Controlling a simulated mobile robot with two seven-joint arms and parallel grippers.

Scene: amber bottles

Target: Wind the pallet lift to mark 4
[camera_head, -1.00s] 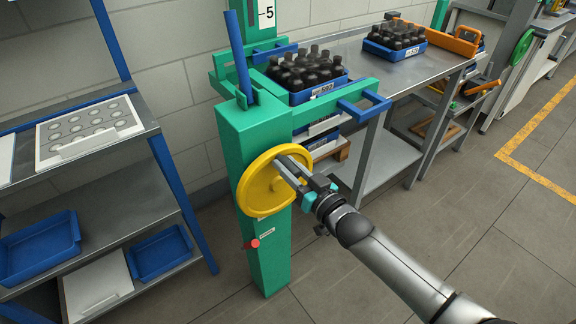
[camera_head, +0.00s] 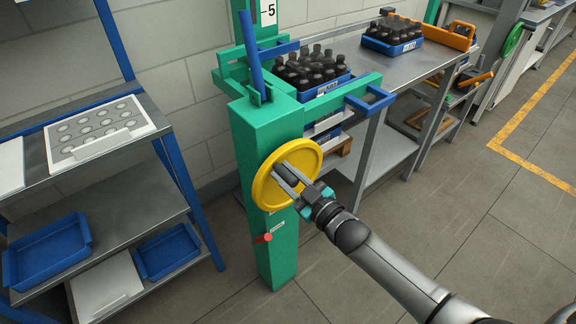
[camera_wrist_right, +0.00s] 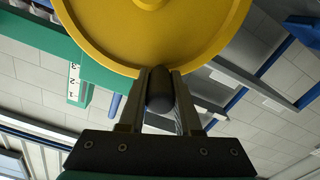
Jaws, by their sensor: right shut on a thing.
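The green pallet lift column (camera_head: 265,150) stands in the middle of the head view, with a yellow handwheel (camera_head: 262,194) on its front. My right gripper (camera_head: 288,180) is shut on the wheel's dark knob (camera_wrist_right: 160,88), which sits between the two fingers in the right wrist view. The lift's green fork frame (camera_head: 350,85) holds a blue crate (camera_head: 330,87) of dark bottles. A white scale plate (camera_head: 268,11) shows a 5 at the top edge; the wrist view shows its lower marks (camera_wrist_right: 74,84). The pointer's reading cannot be told. My left gripper is not in view.
A red knob (camera_head: 262,238) sticks out below the wheel. A shelf rack (camera_head: 120,200) with blue trays stands close at left. A steel table (camera_head: 400,75) with another bottle crate (camera_head: 393,43) is at back right. The floor at right is clear.

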